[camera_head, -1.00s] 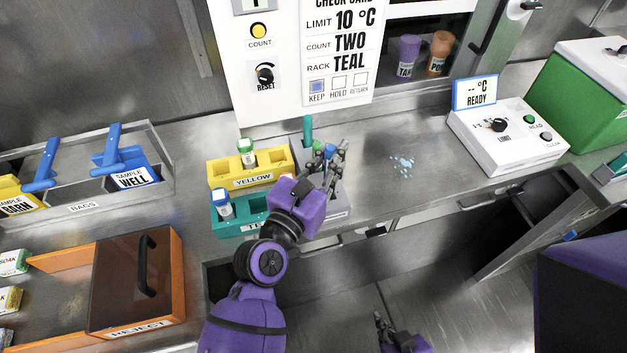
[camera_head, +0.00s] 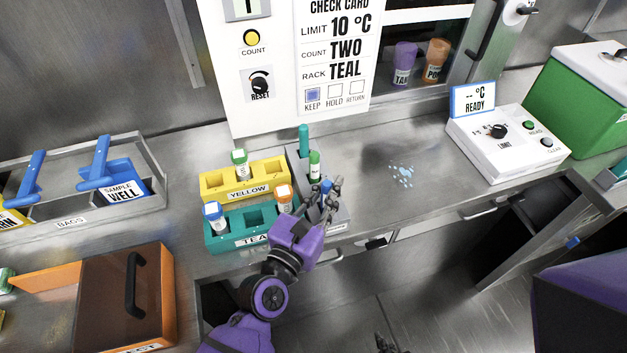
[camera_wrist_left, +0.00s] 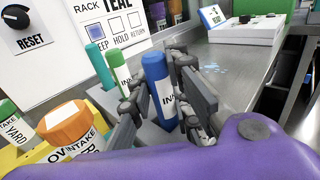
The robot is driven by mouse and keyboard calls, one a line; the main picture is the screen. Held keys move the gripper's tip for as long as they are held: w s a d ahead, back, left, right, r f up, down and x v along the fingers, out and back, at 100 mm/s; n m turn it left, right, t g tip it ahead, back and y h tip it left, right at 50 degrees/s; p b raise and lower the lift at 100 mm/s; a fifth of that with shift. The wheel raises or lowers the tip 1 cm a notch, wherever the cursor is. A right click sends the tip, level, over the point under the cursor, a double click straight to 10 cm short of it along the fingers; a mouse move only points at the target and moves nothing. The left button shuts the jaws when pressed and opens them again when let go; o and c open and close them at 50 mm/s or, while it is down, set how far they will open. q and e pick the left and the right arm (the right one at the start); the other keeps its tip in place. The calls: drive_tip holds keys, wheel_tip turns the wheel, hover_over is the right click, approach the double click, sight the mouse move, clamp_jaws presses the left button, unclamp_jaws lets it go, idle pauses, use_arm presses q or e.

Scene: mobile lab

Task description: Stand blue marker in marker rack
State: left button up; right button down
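The blue marker (camera_head: 327,187) is upright between the fingers of my left gripper (camera_head: 328,200), over the front part of the grey marker rack (camera_head: 303,186). In the left wrist view the blue marker (camera_wrist_left: 160,88) has a finger close on each side, and the left gripper (camera_wrist_left: 165,105) looks shut on it. Its lower end is partly hidden, so I cannot tell how deep it sits. A green marker (camera_head: 314,163) and a teal marker (camera_head: 303,140) stand upright in the rack behind it. Only the fingertips of my right gripper (camera_head: 385,345) show at the bottom edge.
The yellow rack (camera_head: 215,184) and teal rack (camera_head: 222,239), holding capped vials, stand close on the left. A white control box (camera_head: 510,150) stands at the right. The counter between is clear except for blue droplets (camera_head: 402,173). An orange reject bin (camera_head: 165,300) is front left.

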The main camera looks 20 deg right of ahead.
use_arm(q)
drive_tip(key=o, duration=0.4)
use_arm(e)
drive_tip(key=shift+s, duration=0.1)
drive_tip(key=shift+s+f, duration=0.1)
drive_tip(key=shift+f, duration=0.05)
